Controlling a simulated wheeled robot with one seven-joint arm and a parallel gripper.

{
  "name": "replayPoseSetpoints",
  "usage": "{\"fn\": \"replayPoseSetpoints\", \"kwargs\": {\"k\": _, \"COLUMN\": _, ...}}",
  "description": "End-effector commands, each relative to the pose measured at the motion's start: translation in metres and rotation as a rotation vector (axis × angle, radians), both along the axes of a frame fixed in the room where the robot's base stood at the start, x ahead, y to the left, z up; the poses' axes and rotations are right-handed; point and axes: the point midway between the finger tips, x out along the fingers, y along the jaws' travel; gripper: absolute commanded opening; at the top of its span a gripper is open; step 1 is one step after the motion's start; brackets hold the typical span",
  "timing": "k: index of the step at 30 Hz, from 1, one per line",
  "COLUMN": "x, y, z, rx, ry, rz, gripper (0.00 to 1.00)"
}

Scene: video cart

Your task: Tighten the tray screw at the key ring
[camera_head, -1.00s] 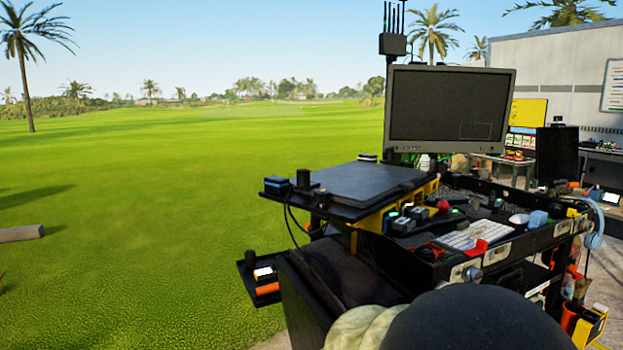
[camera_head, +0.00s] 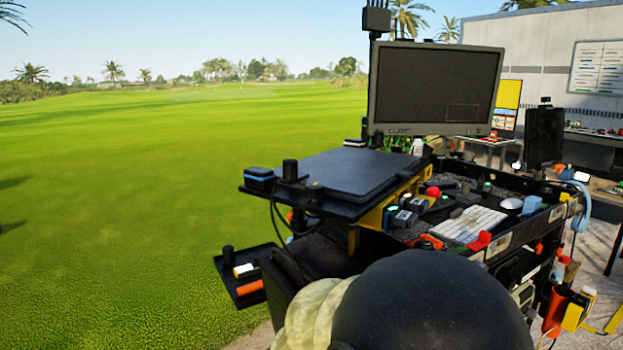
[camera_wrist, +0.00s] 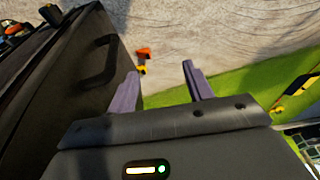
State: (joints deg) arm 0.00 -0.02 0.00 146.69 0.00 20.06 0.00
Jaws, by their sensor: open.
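My gripper (camera_wrist: 161,85) shows in the wrist view with its two purple-grey fingers apart and nothing between them. It is beside the dark side panel of the video cart (camera_wrist: 90,80), which carries a black handle (camera_wrist: 100,62). In the head view the cart's raised black tray (camera_head: 335,178) holds a flat dark slab, with a black knob (camera_head: 290,170) at its left corner. I cannot make out the tray screw or the key ring. My own rounded black arm link covers the lower middle of the head view and hides the cart's near side.
A monitor (camera_head: 435,88) stands behind the tray. The cart's top holds a keyboard (camera_head: 467,224) and several small items. A low side shelf (camera_head: 240,290) juts out left. Orange and yellow items (camera_wrist: 142,58) lie beyond my fingers. Open grass lies left.

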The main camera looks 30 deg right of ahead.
Motion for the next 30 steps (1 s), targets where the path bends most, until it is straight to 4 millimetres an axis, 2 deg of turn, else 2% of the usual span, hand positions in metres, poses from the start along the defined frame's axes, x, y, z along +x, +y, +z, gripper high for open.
{"fn": "replayPoseSetpoints", "kwargs": {"k": 5, "x": 0.0, "y": 0.0, "z": 0.022, "rx": 0.0, "ry": -0.001, "rz": 0.0, "gripper": 0.52}}
{"fn": "replayPoseSetpoints", "kwargs": {"k": 8, "x": 0.0, "y": 0.0, "z": 0.044, "rx": 0.0, "ry": -0.001, "rz": 0.0, "gripper": 0.52}}
{"fn": "replayPoseSetpoints", "kwargs": {"k": 30, "x": 0.002, "y": -0.001, "z": 0.235, "rx": -0.003, "ry": 0.001, "rz": 0.009, "gripper": 0.52}}
